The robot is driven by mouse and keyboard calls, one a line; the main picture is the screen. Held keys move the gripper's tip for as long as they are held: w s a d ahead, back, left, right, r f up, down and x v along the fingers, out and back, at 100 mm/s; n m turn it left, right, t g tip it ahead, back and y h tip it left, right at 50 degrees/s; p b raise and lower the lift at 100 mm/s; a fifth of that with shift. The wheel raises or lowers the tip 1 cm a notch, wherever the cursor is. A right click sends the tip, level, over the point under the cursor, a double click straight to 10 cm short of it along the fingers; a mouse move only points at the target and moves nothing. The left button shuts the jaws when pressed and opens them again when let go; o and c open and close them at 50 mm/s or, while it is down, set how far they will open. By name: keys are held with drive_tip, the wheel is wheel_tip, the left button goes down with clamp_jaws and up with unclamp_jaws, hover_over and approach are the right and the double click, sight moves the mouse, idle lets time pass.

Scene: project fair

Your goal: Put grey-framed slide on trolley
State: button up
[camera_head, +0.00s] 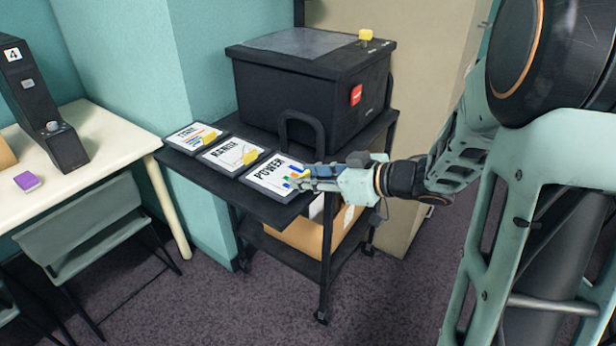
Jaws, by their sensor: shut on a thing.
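Three slides lie in a row on the black trolley's top (285,209). The nearest slide, marked POWER (266,176), has a grey frame and a coloured bar chart. My gripper (299,181) reaches in from the right and is shut at its right side, where a bit of yellow shows between the fingers. The fingers hide that part of the slide, and I cannot tell whether it touches the trolley top. The RANGE slide (224,154) lies beside it, and a third slide (190,134) lies farther left; both have dark frames and yellow tabs.
A cardboard box (296,233) sits on the lower shelf. A white table (100,150) and chair (85,225) are at left.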

drive_tip(key=shift+f, duration=0.2)
drive_tip(key=o, duration=1.2)
drive_tip(key=shift+o, duration=0.2)
drive_tip(key=shift+r, duration=0.25)
drive_tip(key=p+v, duration=0.3)
drive_tip(key=v, duration=0.9)
drive_tip(key=shift+r, duration=0.1)
